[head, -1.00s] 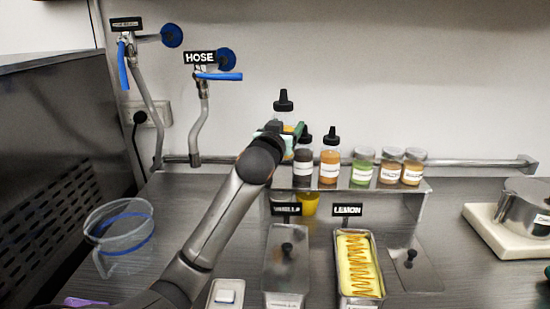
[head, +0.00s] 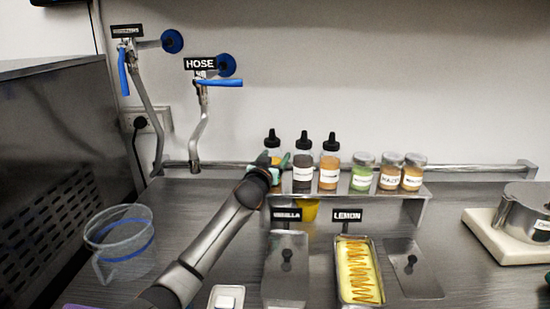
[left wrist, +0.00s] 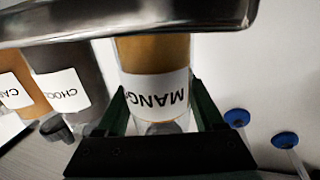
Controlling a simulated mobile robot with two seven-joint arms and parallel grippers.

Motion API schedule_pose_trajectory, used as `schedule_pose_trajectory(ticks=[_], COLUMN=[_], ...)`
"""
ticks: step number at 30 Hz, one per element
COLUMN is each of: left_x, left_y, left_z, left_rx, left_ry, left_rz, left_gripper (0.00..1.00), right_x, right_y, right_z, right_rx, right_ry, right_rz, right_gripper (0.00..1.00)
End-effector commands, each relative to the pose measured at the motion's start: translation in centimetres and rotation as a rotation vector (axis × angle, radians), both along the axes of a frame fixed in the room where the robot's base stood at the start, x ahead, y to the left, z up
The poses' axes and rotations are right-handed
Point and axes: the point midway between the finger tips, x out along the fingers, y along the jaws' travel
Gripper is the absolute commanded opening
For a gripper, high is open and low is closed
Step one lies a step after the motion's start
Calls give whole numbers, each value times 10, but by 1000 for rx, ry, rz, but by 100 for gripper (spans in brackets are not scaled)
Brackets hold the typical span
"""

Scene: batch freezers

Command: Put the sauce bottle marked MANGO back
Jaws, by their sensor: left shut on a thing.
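The MANGO sauce bottle (left wrist: 155,60) has a yellow-orange body and a white label, and appears upside down in the left wrist view. In the head view its black cap and clear top (head: 272,142) show at the left end of the raised shelf (head: 412,191), left of the dark bottle. My left gripper (head: 266,165) is shut on the bottle; its green fingers (left wrist: 158,118) stand on either side of the label in the left wrist view. The bottle is upright at shelf level. The shelf edge hides its base, so I cannot tell whether it rests there. My right gripper is not in view.
The dark CHOC bottle (head: 303,172) and an orange-brown bottle (head: 329,170) stand close on the right. Several jars (head: 388,172) follow along the shelf. Lidded and open tubs (head: 359,270) sit below; a clear jug (head: 122,245) stands left.

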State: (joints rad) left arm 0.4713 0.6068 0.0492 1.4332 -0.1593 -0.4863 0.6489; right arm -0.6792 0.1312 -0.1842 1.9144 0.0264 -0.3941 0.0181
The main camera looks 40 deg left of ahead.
Motion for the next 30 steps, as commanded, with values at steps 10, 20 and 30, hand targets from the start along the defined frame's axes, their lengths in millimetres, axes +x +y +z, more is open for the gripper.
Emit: schedule_pose_trajectory(ticks=[10,20,30], left_x=[0,0,-9], left_y=[0,0,-5], left_z=[-2,-2,1], left_rx=[-1,-1,-2], left_ry=[0,0,1], left_rz=[1,1,-1], left_gripper=[74,99,99], right_x=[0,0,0], right_y=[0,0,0], right_z=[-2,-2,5], right_rx=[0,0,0], right_ry=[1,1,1], right_rz=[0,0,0], right_gripper=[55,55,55])
